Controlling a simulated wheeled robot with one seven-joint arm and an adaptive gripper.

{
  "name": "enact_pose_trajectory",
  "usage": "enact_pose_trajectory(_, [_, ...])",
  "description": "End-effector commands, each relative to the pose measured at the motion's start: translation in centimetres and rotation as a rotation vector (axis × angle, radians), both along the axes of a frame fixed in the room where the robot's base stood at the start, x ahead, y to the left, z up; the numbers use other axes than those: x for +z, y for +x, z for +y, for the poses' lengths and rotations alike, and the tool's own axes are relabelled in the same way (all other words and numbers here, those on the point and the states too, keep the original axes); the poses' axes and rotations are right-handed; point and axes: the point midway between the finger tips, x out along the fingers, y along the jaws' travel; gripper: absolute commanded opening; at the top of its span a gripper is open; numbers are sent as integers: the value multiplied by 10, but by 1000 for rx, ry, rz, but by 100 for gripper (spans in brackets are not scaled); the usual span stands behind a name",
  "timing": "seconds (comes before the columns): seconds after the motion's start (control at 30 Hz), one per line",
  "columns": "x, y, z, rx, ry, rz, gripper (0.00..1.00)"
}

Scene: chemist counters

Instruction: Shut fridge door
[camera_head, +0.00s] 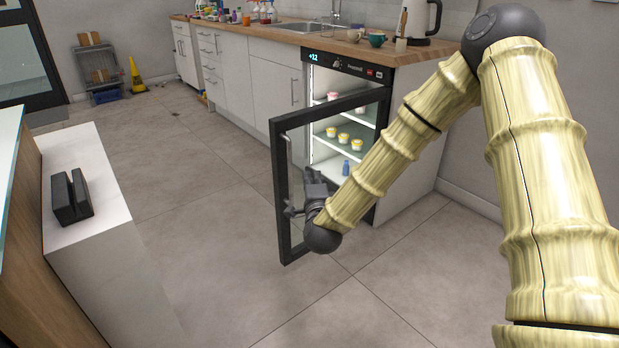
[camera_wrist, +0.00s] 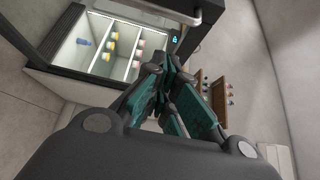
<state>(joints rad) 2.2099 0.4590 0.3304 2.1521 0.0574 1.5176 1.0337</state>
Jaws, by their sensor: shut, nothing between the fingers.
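The fridge (camera_head: 345,68) stands under the counter, with its lit inside and shelves showing. Its glass door (camera_head: 278,190) has a black frame and stands open, swung out from the right side of the cabinet. A bar handle (camera_head: 288,150) runs along the door's free left edge. My gripper (camera_head: 313,180) is shut and empty, close to the door near the handle; I cannot tell whether it touches. In the wrist view my gripper (camera_wrist: 170,65) points toward the lit fridge interior (camera_wrist: 118,32), and its linkages hide part of the scene.
Yogurt cups (camera_head: 343,138) and a blue bottle (camera_head: 346,167) sit inside the fridge. The counter (camera_head: 262,38) above holds a sink, mugs and a kettle (camera_head: 419,20). A white cabinet (camera_head: 105,250) with a black holder (camera_head: 71,197) stands at left. The floor between is clear.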

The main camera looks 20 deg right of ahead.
Motion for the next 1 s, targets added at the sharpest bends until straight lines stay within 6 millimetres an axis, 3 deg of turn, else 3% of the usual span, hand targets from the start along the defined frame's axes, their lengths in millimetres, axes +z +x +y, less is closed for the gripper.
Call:
enact_pose_trajectory(0.47, [-2,77,-18,0,-2,-1,0])
enact_pose_trajectory(0.6, [-2,94,-8,2,-3,1,0])
enact_pose_trajectory(1.0, [-1,111,3,1,-1,2,0])
